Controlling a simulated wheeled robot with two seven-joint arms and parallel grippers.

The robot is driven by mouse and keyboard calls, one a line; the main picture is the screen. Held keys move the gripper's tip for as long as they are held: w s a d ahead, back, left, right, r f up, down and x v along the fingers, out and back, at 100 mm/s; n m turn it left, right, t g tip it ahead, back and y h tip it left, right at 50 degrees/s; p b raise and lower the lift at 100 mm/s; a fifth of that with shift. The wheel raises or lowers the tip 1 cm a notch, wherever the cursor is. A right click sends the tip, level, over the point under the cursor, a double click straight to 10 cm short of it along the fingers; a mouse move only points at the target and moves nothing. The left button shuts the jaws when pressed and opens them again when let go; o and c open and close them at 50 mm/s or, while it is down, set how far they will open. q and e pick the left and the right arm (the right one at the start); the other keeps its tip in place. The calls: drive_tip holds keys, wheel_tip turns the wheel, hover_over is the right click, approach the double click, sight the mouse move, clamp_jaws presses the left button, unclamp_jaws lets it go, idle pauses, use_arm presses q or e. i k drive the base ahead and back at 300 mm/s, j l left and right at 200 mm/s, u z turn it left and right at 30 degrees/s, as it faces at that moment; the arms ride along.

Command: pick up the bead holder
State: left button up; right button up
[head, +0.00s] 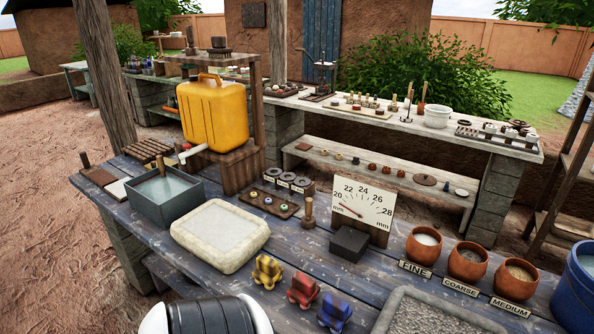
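No label marks a bead holder. A dark wooden board (268,203) holding several small ring-shaped beads lies flat on the blue-grey table, behind the pale slab. A small upright wooden-handled piece (308,212) stands just right of it. Yellow (267,271), red (302,290) and blue (334,312) notched blocks stand in a row near the front. I cannot tell for certain which of these is the bead holder. A black and white part of my arm shows at the bottom left; neither gripper is in view.
A pale stone slab (220,236), a water tray (165,196) and a yellow jerrycan (213,112) stand at the left. A dial board (362,211), dark block (349,243), labelled clay pots (467,261) and blue bucket (577,290) are to the right.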

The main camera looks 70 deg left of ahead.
sight(303, 291)
drive_tip(key=u, duration=2)
